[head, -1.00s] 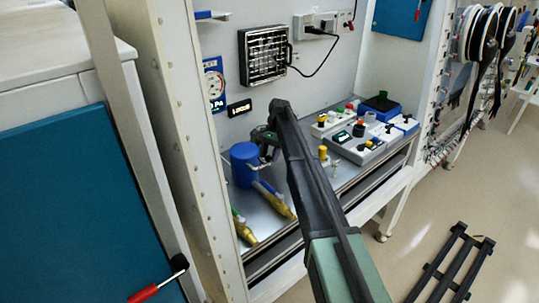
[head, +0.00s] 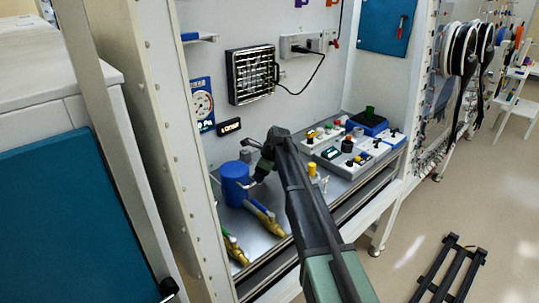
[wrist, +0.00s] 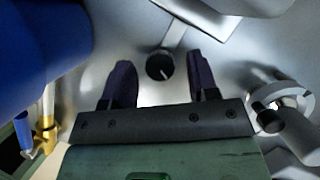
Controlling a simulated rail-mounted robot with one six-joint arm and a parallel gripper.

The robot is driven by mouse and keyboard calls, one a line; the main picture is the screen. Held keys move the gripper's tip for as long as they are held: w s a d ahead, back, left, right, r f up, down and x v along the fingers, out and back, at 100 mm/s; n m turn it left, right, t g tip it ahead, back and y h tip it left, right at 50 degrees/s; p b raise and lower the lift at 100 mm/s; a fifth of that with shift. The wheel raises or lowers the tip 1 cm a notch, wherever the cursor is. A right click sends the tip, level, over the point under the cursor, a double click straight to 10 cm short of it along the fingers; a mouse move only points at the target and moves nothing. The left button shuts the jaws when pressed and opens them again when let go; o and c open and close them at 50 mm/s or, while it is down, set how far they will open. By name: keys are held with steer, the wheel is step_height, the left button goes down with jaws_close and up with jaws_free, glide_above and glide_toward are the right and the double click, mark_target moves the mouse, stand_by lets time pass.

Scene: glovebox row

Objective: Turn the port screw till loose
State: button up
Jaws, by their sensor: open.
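In the wrist view, a small dark round knob with a pale line (wrist: 160,65) sits between the fingertips, with a grey bar running up from it. It looks like the port screw, but I cannot be sure. My gripper (wrist: 161,76) is open, one dark finger on each side of the knob, with gaps showing. Whether the fingers reach down to its height is unclear. In the head view, my gripper (head: 262,170) is just right of the blue cylinder (head: 236,186) over the bench; the arm and gripper hide the knob there.
The blue cylinder fills the wrist view's upper left (wrist: 40,50). A metal-ringed cylindrical fitting (wrist: 280,98) stands close at right. Yellow-ended tools (head: 270,222) lie in front of the cylinder. A yellow-capped part (head: 312,169) and control boxes (head: 345,152) stand to the right.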

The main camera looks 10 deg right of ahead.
steer(key=shift+s+a+m+t+h, duration=0.1)
steer(key=shift+s+m+t+h, duration=0.1)
steer(key=shift+m, duration=0.4)
steer(key=shift+s+m+t+h, duration=0.1)
steer(key=shift+m+t, duration=0.1)
steer(key=shift+m, duration=0.4)
steer(key=p+v, duration=1)
steer(key=shift+r+m, duration=0.35)
steer(key=shift+m, duration=0.05)
